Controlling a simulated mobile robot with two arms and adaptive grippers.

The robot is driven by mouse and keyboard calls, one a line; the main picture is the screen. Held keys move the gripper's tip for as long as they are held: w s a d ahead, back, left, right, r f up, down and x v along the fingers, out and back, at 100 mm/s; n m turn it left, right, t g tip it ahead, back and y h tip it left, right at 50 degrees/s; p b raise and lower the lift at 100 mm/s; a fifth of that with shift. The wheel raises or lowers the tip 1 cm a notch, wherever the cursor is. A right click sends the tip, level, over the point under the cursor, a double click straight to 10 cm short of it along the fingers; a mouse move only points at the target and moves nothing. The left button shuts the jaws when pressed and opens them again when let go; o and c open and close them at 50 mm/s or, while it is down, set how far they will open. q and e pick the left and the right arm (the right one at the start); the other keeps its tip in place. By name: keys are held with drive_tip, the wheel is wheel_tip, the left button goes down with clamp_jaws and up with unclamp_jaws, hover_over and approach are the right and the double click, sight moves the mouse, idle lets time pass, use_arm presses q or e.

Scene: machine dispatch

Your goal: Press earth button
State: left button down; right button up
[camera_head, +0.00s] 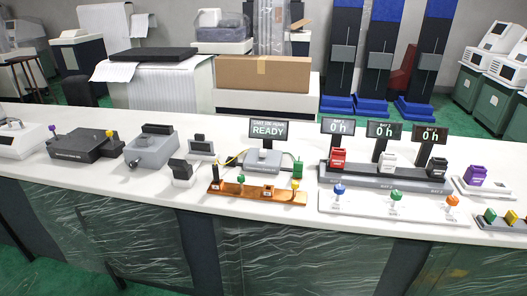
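Three knob-like buttons stand in a row on a white panel (365,208) at the front of the counter: a blue one (339,190), a green one (396,196) and an orange one (452,201). Each has a small label below it, too small to read, so I cannot tell which is the earth button. Behind them is a grey rack with a red block (338,158), a white block (388,159) and a black block (437,168), under three displays reading "0 h". Neither of my grippers is in view.
The white counter (225,205) carries an orange-brown board (240,193) with coloured parts, a screen reading "READY" (269,129) and grey devices at the left. A purple block (476,175) and more coloured buttons are at the right. A cardboard box (263,74) stands behind.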

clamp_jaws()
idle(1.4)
